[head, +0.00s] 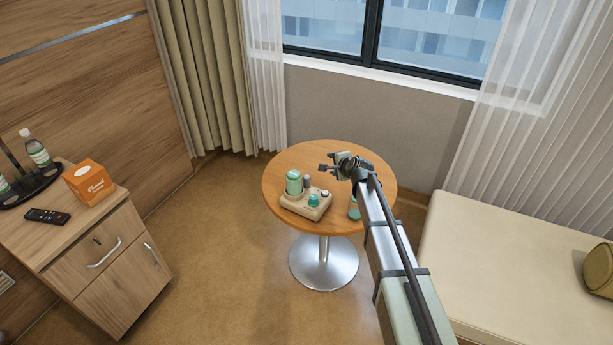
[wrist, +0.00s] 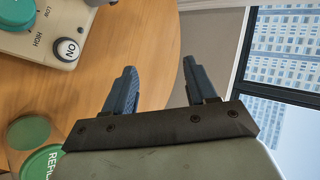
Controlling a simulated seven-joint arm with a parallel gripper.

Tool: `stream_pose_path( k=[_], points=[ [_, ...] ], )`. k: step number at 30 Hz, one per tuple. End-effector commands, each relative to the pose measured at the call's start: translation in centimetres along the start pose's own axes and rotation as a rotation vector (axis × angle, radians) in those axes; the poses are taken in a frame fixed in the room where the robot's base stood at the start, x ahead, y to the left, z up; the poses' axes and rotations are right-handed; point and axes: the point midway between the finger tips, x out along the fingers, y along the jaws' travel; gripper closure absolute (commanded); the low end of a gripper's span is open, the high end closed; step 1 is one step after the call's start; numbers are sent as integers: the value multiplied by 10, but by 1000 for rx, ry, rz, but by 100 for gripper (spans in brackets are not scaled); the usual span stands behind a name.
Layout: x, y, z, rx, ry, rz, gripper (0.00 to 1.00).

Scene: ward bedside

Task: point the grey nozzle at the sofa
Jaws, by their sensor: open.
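A beige device (head: 305,203) with a green canister (head: 294,182) and a green knob (head: 313,200) sits on the round wooden table. A small grey upright part, which looks like the grey nozzle (head: 307,182), stands beside the canister; its pointing direction is too small to tell. The cream sofa (head: 500,262) is at the right. My gripper (head: 328,161) is open and empty above the table, behind and right of the device. In the wrist view the open fingers (wrist: 158,72) have only table and wall between them. The device's corner (wrist: 45,45) shows at upper left; the nozzle is out of that view.
A green bottle (head: 354,208) stands on the table (head: 285,165) beside my arm; green lids or bottle tops (wrist: 40,160) show in the wrist view. A bedside cabinet (head: 100,255) with an orange box (head: 89,182) is at left. The table's left and back edges are clear.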

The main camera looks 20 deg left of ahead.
Motion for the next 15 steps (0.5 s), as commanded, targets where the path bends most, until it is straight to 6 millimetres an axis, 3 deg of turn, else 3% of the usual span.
stream_pose_path(
  k=[1, 6, 15],
  points=[
    [16, -11, 10, -66, -39, 59, 44],
    [35, -25, 44, -286, -158, 285, 44],
    [29, -58, 78, -599, -314, 693, 44]
  ],
)
